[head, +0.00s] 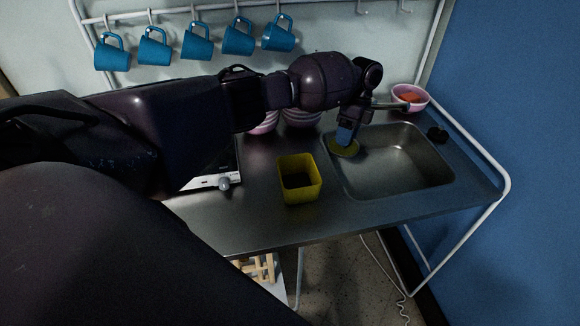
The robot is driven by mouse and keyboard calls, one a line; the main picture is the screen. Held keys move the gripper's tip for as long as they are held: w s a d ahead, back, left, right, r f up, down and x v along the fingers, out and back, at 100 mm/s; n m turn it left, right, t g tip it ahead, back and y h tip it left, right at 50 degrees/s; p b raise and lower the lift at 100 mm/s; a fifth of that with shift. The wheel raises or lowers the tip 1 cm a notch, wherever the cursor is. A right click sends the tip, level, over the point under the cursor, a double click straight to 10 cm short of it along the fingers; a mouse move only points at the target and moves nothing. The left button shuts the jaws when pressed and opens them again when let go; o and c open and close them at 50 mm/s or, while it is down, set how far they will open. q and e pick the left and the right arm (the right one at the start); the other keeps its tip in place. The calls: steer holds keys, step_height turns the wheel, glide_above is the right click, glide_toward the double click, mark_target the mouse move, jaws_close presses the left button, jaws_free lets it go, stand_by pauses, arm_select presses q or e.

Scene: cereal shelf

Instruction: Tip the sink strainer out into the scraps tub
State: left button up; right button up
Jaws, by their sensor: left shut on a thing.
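The yellow scraps tub (313,190) stands upright on the metal counter, left of the sink. It is square and open at the top, and its inside is dark. My left gripper (345,138) reaches over the back left corner of the sink, pointing down. The strainer is behind and to the right of the tub. The strainer's contents are too small and dark to tell. My right gripper is not in view.
The sink basin (405,175) looks empty. Striped bowls (301,117) stand behind my arm. Blue mugs (196,42) hang above. The counter's front strip is clear.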

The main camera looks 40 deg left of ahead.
arm_select(q)
steer(key=shift+s+r, duration=0.1)
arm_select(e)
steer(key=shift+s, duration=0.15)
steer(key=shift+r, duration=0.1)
arm_select(q)
steer(key=shift+s+a, duration=0.1)
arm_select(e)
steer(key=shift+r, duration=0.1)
arm_select(q)
steer(key=shift+s+a+r+p, duration=0.1)
steer(key=shift+s+r+p, duration=0.05)
steer(key=shift+p, duration=0.25)
steer(key=shift+t, duration=0.3)
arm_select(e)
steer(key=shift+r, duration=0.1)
arm_select(q)
steer(key=shift+s+p, duration=0.2)
steer(key=shift+p, duration=0.1)
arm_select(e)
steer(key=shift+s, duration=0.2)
arm_select(q)
steer(key=shift+s+a+r+t, duration=0.15)
steer(key=shift+t, duration=0.15)
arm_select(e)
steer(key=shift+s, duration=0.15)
arm_select(q)
steer(key=shift+s+h, duration=0.15)
steer(key=shift+h, duration=0.15)
